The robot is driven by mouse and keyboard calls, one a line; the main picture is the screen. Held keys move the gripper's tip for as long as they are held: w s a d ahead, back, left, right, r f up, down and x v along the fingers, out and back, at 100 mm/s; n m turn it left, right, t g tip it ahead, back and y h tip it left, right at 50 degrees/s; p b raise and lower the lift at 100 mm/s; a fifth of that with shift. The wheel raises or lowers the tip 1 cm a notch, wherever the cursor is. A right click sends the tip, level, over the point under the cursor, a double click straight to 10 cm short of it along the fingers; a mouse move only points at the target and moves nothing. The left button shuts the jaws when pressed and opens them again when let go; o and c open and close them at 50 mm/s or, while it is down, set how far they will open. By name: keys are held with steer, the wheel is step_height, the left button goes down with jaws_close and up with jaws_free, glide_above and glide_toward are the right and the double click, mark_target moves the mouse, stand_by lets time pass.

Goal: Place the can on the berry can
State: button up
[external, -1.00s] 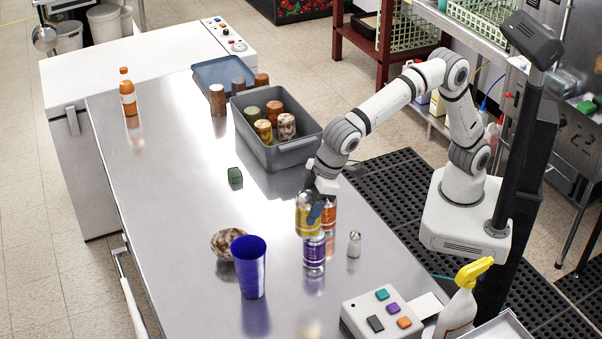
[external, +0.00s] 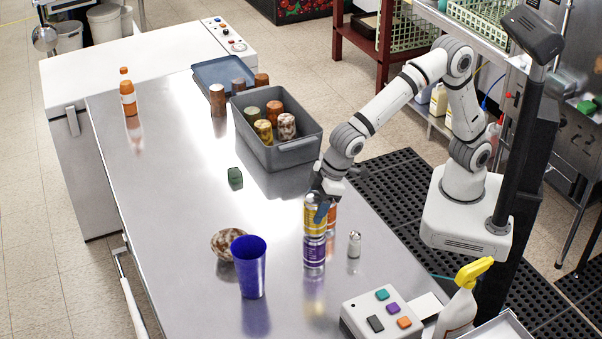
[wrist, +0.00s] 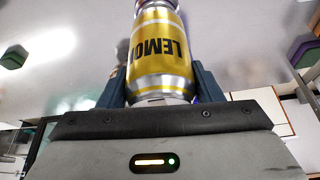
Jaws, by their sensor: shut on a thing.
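The yellow can (external: 315,217), marked "LEMO…" in the wrist view (wrist: 160,55), is between the two fingers of my gripper (external: 323,203). My gripper is shut on it and holds it upright. The purple can (external: 314,252), which I take for the berry can, stands on the steel table directly below it in the external view. The yellow can's bottom lines up with the purple can's top; I cannot tell whether they touch. An orange can (external: 332,216) stands just behind, partly hidden by the yellow can and gripper.
A silver-topped shaker (external: 354,245) stands right of the purple can. A blue cup (external: 249,267) and a brown patterned bowl (external: 227,244) are to the left. A button box (external: 362,309) is in front. A grey bin (external: 291,152) with several cans is behind.

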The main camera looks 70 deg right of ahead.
steer(key=shift+f, duration=0.2)
steer(key=shift+f, duration=0.2)
steer(key=o, duration=1.2)
steer(key=shift+s+r, duration=0.1)
steer(key=shift+r, duration=0.35)
steer(key=b+v, duration=0.1)
steer(key=v, duration=1)
steer(key=shift+s+d+r, duration=0.1)
steer(key=shift+d+r, duration=0.05)
steer(key=shift+r, duration=0.05)
